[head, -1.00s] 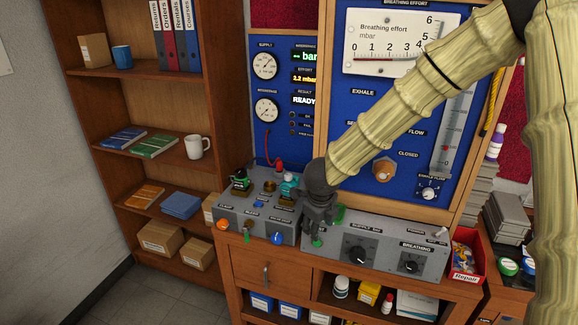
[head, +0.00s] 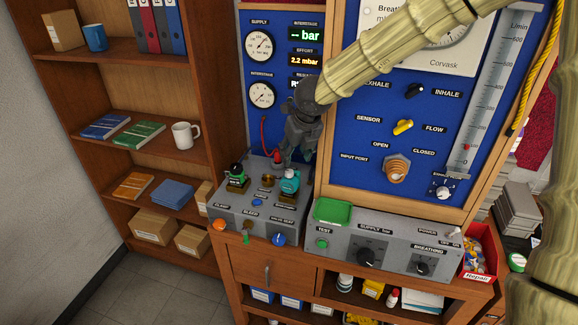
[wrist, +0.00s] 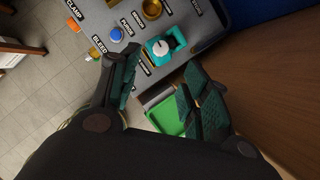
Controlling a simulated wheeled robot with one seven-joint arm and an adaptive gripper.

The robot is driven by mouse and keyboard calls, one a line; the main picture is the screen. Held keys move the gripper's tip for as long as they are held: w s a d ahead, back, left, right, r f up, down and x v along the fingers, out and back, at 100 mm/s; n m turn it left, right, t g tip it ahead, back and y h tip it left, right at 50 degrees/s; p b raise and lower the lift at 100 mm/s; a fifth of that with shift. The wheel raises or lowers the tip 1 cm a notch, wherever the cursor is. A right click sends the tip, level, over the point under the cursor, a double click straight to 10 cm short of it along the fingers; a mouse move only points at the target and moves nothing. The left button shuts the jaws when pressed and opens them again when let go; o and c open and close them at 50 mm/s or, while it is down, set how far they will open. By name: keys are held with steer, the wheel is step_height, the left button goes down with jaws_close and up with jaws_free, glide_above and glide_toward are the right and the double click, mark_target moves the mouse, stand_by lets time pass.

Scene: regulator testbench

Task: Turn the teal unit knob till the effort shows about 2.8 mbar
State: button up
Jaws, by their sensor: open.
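The teal unit (head: 289,182) stands at the right of the grey bench box's top, near the wooden panel. In the wrist view the teal unit (wrist: 178,38) has a pale round knob (wrist: 161,47) facing the camera. My gripper (head: 291,155) is just above the teal unit, pointing down. In the wrist view my gripper (wrist: 158,78) has its fingers apart with nothing between them, and the teal unit lies just beyond the tips. The orange effort display (head: 305,60) reads 2.2 mbar. The breathing effort dial is partly hidden by my arm.
A green unit (head: 236,178) and a brass fitting (head: 267,181) stand left of the teal unit. A red hose (head: 264,138) hangs behind. A green tray (head: 332,211) lies on the supply box to the right. A shelf (head: 150,145) stands at the left.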

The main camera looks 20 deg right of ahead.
mark_target(290, 171)
steer(key=x, duration=0.3)
steer(key=p+x, duration=0.1)
steer(key=x, duration=0.2)
steer(key=shift+w+d, duration=0.1)
steer(key=shift+w, duration=0.4)
step_height(290, 171, down, 2)
steer(key=shift+w+f+p, duration=0.1)
steer(key=shift+p, duration=0.3)
steer(key=shift+x, duration=0.8)
jaws_close()
